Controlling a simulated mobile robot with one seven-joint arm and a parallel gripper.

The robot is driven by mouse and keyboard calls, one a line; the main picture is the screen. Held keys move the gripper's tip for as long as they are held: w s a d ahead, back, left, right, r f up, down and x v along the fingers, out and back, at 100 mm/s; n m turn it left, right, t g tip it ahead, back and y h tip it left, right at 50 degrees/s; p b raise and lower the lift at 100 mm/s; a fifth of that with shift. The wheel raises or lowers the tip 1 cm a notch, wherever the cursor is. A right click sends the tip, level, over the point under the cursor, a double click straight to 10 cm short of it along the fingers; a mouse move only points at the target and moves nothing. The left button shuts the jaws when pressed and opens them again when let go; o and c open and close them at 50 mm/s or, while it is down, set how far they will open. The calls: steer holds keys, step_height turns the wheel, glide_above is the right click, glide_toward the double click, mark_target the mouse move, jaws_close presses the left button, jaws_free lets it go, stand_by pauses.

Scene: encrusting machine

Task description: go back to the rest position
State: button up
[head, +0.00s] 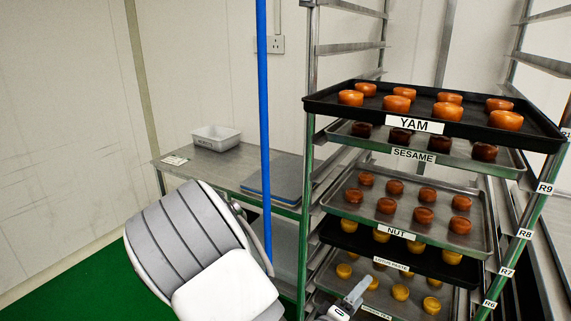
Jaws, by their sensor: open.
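A large grey ribbed arm link of mine fills the lower left of the head view. My gripper (347,302) shows only in part as a small grey and white piece at the bottom edge, in front of the lowest visible tray. It is open, and nothing shows held in it. The rest of it is cut off by the picture's edge.
A metal rack (309,130) holds trays of round pastries: the YAM tray (463,131) on top, then SESAME (345,131), NUT (340,208) and lower ones. A blue pole (263,100) stands left of it. A steel table (225,168) behind carries a white bin (216,139).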

steer(key=w+a+m+g+y, duration=0.25)
steer(key=a+m+y, duration=0.25)
steer(key=a+y, duration=0.4)
step_height(320, 180, up, 6)
steer(key=s+a+m+g+y, duration=0.1)
steer(key=s+a+y, duration=0.1)
steer(key=a+y, duration=0.1)
steer(key=s+d+r+m+g, duration=0.1)
steer(key=s+d+r, duration=0.2)
steer(key=s+r, duration=0.4)
steer(key=s+d+r+m+g, duration=0.15)
steer(key=s+d+r, duration=0.35)
steer(key=s, duration=0.5)
step_height(320, 180, up, 15)
steer(key=a+p, duration=0.1)
steer(key=p, duration=1.3)
steer(key=shift+s+r+h+p, duration=0.2)
steer(key=shift+s+h+p, duration=0.1)
steer(key=shift+h+p, duration=0.1)
